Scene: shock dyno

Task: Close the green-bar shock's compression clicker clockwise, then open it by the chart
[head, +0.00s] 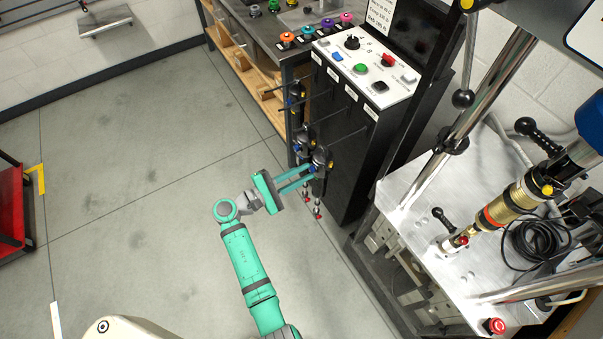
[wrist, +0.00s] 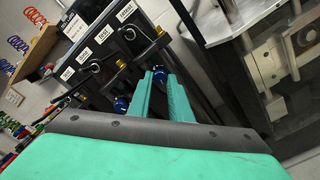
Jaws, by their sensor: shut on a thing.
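My gripper (head: 311,171) is at the hanging shock (head: 321,161) nearest the camera, on the side of a black cabinet. In the wrist view, my gripper's two green fingers (wrist: 162,84) are shut on a small blue part (wrist: 160,74) of that shock. The fingertips cover some of it. A second blue-ended shock (wrist: 121,104) hangs just left, clear of the fingers. No green bar can be made out on the held shock. Another shock (head: 510,207) with a gold body and a red knob (head: 463,240) is mounted in the dyno.
The black cabinet (head: 345,175) carries white labels and rods along its side. Its top panel (head: 366,70) has a green button and a red switch. A sign (head: 382,12) above it is too small to read surely. The dyno's steel plate (head: 415,185) stands right; open floor (head: 140,180) lies left.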

